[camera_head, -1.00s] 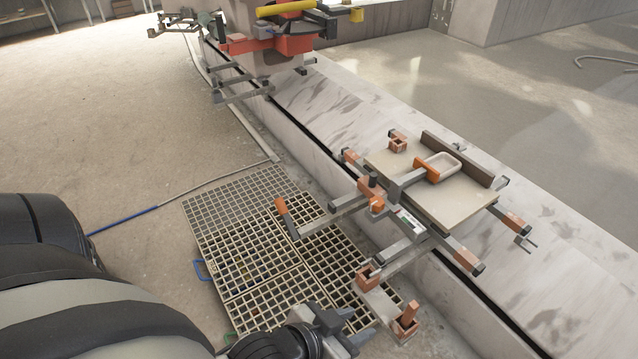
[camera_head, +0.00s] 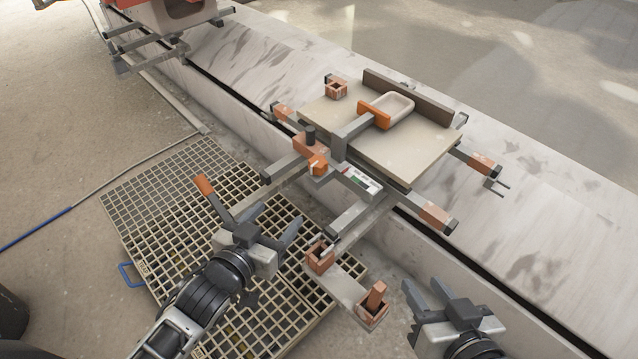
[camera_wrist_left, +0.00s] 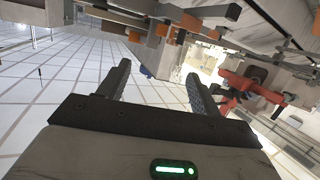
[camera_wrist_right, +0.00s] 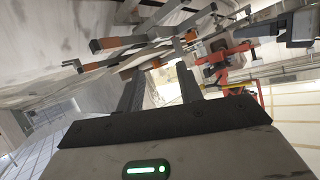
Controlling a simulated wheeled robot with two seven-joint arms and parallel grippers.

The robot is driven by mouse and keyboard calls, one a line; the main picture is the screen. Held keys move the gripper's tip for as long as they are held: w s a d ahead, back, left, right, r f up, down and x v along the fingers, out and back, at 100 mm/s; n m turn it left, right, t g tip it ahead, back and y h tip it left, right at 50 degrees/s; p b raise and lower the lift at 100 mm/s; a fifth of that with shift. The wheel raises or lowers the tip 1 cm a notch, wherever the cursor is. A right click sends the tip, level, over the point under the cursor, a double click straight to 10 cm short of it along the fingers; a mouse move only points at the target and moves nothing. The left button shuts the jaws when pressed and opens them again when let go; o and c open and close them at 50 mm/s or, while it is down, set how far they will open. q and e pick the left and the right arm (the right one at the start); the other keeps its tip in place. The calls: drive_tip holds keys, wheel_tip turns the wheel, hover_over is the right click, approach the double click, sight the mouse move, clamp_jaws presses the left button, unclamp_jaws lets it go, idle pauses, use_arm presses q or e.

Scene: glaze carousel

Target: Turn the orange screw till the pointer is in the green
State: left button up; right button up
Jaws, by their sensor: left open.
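The orange screw seems to be the small orange knob (camera_head: 318,164) on the front of the carriage, beside a small gauge (camera_head: 361,180). The gauge has a white face with a green patch; its pointer is too small to read. My left gripper (camera_head: 265,223) is open and empty, below and left of the knob and apart from it, above the floor grating. Its spread fingers also show in the left wrist view (camera_wrist_left: 158,80). My right gripper (camera_head: 428,289) is open and empty at the lower right, away from the knob; its fingers show apart in the right wrist view (camera_wrist_right: 160,85).
An orange-tipped lever (camera_head: 205,187) stands close to the left of my left gripper. A bracket (camera_head: 340,285) with two brick-coloured holders lies between my grippers. Grey bars jut out around the knob.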

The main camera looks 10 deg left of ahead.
sight(313, 168)
use_arm(q)
drive_tip(key=w+f+m+t+h+b, duration=0.1)
drive_tip(key=w+f+t+b, duration=0.1)
drive_tip(key=w+f+b, duration=0.35)
drive_tip(key=shift+h, duration=0.4)
drive_tip(key=b+x, duration=0.1)
drive_tip(key=x, duration=0.4)
drive_tip(key=b+x, duration=0.2)
drive_tip(key=x, duration=0.3)
drive_tip(key=a+b+x, duration=0.1)
drive_tip(key=b+x, duration=0.1)
drive_tip(key=x, duration=0.3)
drive_tip(key=shift+w+r, duration=0.2)
drive_tip(key=shift+r, duration=0.1)
drive_tip(key=shift+w+d+b, duration=0.2)
drive_tip(key=shift+w+b, duration=0.1)
drive_tip(key=shift+w, duration=0.2)
drive_tip(key=shift+w+r, duration=0.1)
use_arm(e)
drive_tip(key=a+f+y, duration=0.1)
drive_tip(key=a+f+t+y, duration=0.1)
drive_tip(key=a+f+y, duration=0.1)
drive_tip(key=shift+w+a+f+m+t, duration=0.25)
drive_tip(key=shift+w+m+t, duration=0.05)
drive_tip(key=shift+m+t, duration=0.1)
use_arm(q)
drive_tip(key=c, duration=1)
use_arm(e)
drive_tip(key=shift+w+r, duration=0.1)
drive_tip(key=shift+r, duration=0.1)
